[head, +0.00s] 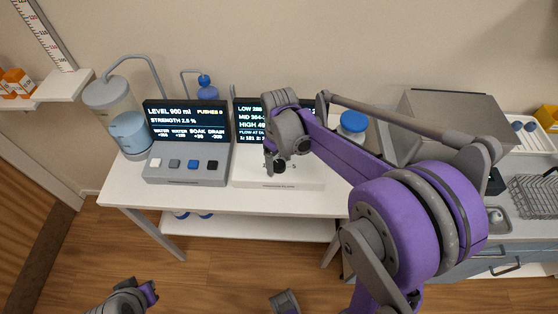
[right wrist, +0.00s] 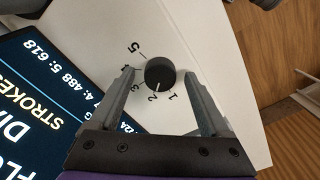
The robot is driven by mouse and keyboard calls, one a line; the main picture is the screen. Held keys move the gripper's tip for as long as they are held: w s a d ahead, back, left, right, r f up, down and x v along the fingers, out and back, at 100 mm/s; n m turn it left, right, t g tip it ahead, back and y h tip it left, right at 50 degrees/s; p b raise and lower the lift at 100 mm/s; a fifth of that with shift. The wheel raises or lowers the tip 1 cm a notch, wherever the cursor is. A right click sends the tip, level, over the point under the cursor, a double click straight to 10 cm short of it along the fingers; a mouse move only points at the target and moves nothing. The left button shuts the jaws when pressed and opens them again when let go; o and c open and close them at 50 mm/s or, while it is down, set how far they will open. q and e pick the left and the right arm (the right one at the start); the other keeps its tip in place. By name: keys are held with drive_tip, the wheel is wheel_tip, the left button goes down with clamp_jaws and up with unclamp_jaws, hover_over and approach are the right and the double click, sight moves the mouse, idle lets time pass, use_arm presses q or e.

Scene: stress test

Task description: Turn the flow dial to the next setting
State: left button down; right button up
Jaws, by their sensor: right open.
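The flow dial (right wrist: 160,72) is a round black knob on a white panel, ringed by the numbers 1 to 5. Its white pointer line points close to the 2 in the right wrist view. My right gripper (right wrist: 159,84) is open, with one finger on each side of the knob; I cannot tell whether they touch it. In the head view my right gripper (head: 275,167) is over the front of the white dial unit (head: 305,178) and hides most of the dial. Part of my left arm shows at the lower left; its fingers are not clear.
The dial unit's dark screen (head: 246,112) is partly covered by my right arm. To its left stands a grey unit (head: 187,164) with several buttons and a screen, beside a clear water tank (head: 128,130). A grey box (head: 455,115) stands at the right. Bare white tabletop (head: 130,190) lies at the left front.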

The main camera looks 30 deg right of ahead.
clamp_jaws()
idle(0.4)
drive_tip(key=shift+m, duration=0.5)
drive_tip(key=m, duration=0.2)
drive_tip(key=shift+m+b, duration=0.3)
drive_tip(key=shift+m, duration=0.1)
drive_tip(key=m, duration=0.4)
drive_tip(key=shift+m, duration=0.3)
drive_tip(key=m+b, duration=0.1)
drive_tip(key=m, duration=0.2)
drive_tip(key=shift+m, duration=2.2)
